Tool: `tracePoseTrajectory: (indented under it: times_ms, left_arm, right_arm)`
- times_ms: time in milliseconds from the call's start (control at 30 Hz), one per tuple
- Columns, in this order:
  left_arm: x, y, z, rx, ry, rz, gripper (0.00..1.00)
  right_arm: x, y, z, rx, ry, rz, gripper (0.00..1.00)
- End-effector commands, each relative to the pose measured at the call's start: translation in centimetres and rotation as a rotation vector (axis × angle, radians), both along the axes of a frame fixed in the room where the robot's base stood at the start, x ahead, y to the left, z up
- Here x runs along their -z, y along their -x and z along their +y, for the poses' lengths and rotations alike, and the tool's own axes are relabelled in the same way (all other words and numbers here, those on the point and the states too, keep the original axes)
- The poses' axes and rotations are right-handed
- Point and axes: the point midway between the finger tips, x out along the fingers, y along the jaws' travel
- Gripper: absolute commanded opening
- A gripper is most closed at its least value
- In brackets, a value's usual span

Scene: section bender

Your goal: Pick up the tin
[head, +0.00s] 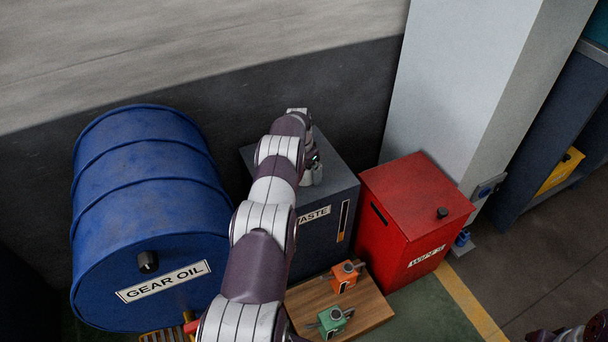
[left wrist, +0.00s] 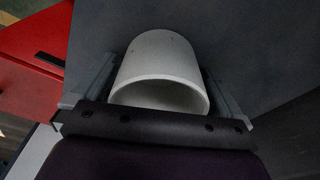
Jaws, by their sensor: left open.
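A pale, open-mouthed cylinder, which looks like the tin (left wrist: 158,62), is over the grey top of the waste bin (head: 335,180). In the left wrist view its open mouth faces the camera. My left gripper (left wrist: 158,80) is open, with one finger on each side of the tin. Small gaps seem to show beside it; contact cannot be made out. In the head view the left arm reaches over the bin top, and its wrist hides most of the gripper and the tin. My right gripper is not visible; only part of my other arm shows at bottom right.
A blue gear oil drum (head: 150,215) lies left of the bin. A red wipes box (head: 415,205) stands right. A wall is behind, a pale pillar (head: 470,80) at right.

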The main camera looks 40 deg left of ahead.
Motion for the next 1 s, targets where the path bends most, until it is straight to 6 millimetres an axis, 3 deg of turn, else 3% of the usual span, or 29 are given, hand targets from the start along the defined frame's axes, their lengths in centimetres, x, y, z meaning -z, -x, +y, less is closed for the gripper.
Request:
tracePoseTrajectory:
  times_ms: [233, 367, 400, 733, 867, 1000]
  left_arm:
    - [0.1, -0.1, 0.0, 0.001, -0.001, -0.001, 0.97]
    - [0.2, -0.1, 0.0, 0.001, -0.001, -0.001, 0.54]
    - [0.2, -0.1, 0.0, 0.001, -0.001, -0.001, 0.52]
    - [-0.8, -0.1, 0.0, 0.001, -0.002, -0.002, 0.52]
    - [-3.3, -0.1, 0.0, 0.001, -0.002, -0.003, 0.52]
    - [-7.3, -0.1, 0.0, 0.001, -0.001, -0.002, 0.52]
  right_arm:
    - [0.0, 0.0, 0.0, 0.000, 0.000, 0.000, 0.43]
    - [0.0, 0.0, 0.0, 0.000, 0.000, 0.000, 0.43]
    - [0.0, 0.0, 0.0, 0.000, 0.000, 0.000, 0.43]
    - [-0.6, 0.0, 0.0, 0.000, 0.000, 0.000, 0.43]
    - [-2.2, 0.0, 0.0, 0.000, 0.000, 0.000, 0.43]
    - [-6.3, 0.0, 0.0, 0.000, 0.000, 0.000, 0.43]
